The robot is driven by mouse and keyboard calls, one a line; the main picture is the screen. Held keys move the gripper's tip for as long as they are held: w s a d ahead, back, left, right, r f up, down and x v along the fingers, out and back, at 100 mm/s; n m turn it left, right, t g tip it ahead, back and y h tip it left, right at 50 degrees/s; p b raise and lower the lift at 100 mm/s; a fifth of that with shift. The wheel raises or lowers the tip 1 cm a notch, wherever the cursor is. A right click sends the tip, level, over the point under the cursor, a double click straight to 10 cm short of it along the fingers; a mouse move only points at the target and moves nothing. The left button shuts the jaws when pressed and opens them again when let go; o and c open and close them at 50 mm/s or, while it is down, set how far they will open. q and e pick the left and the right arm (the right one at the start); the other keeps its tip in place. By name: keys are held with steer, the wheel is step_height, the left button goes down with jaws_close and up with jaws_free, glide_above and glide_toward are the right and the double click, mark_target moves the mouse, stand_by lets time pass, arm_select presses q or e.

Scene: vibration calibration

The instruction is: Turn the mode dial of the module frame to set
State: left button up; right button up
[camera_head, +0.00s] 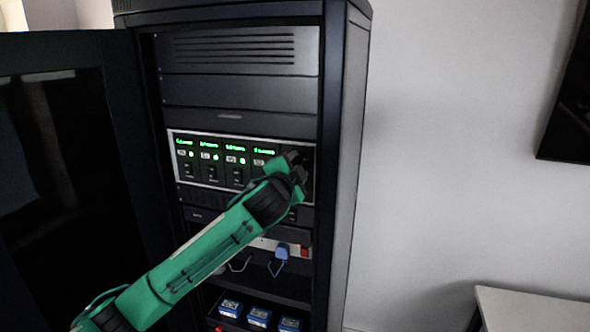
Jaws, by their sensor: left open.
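The module frame (222,139) is a light-edged panel set in the dark rack. It carries several modules with lit green displays and small dark switches. My left gripper (297,166) is at the right end of the frame, in front of its face. It is open, and the fingers look dark and small. The mode dial cannot be made out; my gripper and wrist cover the right end of the frame. Whether the fingers touch anything there cannot be told. My right gripper is not in view.
The rack's dark door (60,190) stands open at the left. Below the frame are a blue plug (282,252) with a cable and several blue boxes (259,317) on a low shelf. A pale table (530,309) is at the lower right.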

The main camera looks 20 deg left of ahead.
arm_select(q)
steer(key=s+b, duration=0.6)
steer(key=s, duration=0.7)
steer(key=shift+s+a, duration=0.25)
steer(key=shift+s, duration=0.15)
